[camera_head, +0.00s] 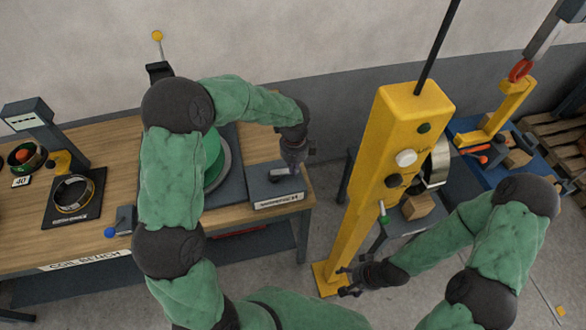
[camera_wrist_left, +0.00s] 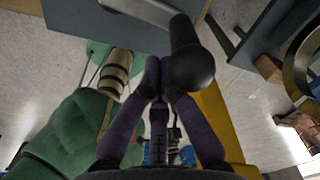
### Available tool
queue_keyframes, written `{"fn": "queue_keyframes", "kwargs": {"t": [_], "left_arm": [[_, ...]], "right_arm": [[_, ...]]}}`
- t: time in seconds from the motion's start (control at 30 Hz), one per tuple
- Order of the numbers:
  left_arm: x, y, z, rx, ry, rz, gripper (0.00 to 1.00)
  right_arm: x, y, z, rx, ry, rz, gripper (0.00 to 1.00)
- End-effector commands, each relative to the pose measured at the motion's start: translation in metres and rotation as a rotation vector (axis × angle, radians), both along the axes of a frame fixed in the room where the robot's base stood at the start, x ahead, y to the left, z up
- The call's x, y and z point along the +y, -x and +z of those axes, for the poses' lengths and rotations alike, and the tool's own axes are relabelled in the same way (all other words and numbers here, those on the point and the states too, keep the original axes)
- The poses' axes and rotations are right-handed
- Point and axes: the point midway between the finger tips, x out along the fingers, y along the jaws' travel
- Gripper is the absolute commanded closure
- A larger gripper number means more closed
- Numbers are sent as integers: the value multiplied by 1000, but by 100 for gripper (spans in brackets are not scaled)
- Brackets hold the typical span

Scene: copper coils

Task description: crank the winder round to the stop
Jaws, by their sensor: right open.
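The winder carries a green disc (camera_head: 213,160) on a dark base on the wooden bench, partly hidden behind my left arm. A grey box (camera_head: 262,190) with a label stands at the bench's right end. My left gripper (camera_head: 293,168) points down over this box. In the left wrist view, a dark rounded knob on a short shaft (camera_wrist_left: 192,65) is at the fingertips of my left gripper (camera_wrist_left: 160,75) and covers part of one finger. I cannot tell whether the fingers grip it. My right gripper (camera_head: 350,281) is open and empty beside the yellow post's foot.
A yellow post (camera_head: 385,170) stands right of the bench. A coil on a dark stand (camera_head: 73,193) and a blue-knobbed lever (camera_head: 111,231) are on the bench's left. A blue table (camera_head: 470,135) with a yellow stand is at the back right.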

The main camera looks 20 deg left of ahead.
Motion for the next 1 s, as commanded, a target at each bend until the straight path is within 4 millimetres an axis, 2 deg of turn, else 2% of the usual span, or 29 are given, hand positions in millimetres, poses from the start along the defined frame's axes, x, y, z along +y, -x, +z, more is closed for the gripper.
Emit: {"fn": "queue_keyframes", "kwargs": {"t": [0.03,0.2,0.67,1.0], "left_arm": [[0,-8,2,-12,2,2,100],[1,-19,3,-16,3,2,100],[2,-20,1,-11,3,2,100],[13,-41,2,-11,2,2,100]], "right_arm": [[0,0,2,0,0,0,28],[0,0,5,0,0,0,28],[0,0,6,0,0,0,28],[0,0,14,0,0,0,28]]}}
